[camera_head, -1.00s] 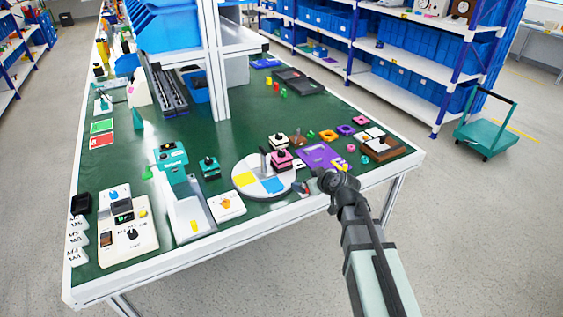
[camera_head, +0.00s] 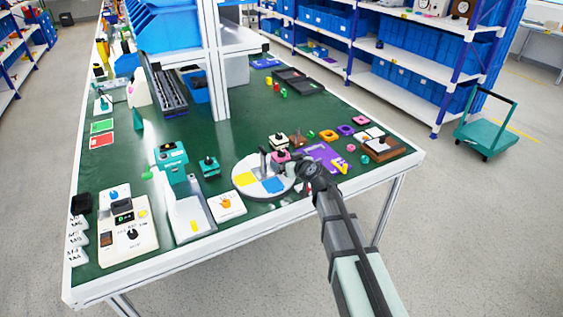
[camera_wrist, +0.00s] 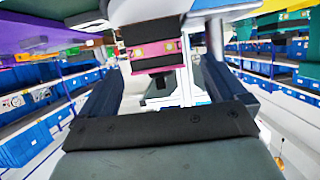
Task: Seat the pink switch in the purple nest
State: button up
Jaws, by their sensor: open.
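The pink switch (camera_head: 281,156) stands at the right side of the round turntable in the head view, partly hidden by my gripper. In the wrist view the pink switch (camera_wrist: 153,49), with its dark lower and upper parts, is ahead between my fingers. My gripper (camera_wrist: 158,82) is open, one finger on each side of that view. In the head view my gripper (camera_head: 295,161) is close beside the switch, on its near right; contact cannot be told. The purple nest (camera_head: 317,151) is a flat purple plate just right of the turntable, partly covered by my arm.
The grey turntable (camera_head: 249,190) has yellow and blue patches. A cream switch (camera_head: 278,141) is just behind the pink one. Yellow pieces (camera_head: 341,165) lie by the purple plate. A brown box (camera_head: 381,149) is farther right. A teal switch (camera_head: 209,167) stands left.

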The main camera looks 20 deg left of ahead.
aim_at(284, 157)
jog(key=shift+r+x, duration=0.1)
jog(key=shift+x, duration=1.3)
jog(key=shift+r+x, duration=0.15)
jog(key=shift+x, duration=1.2)
jog(key=shift+w, duration=0.15)
jog(key=c, duration=1.2)
jog(key=shift+o, duration=0.2)
jog(key=shift+r, duration=0.1)
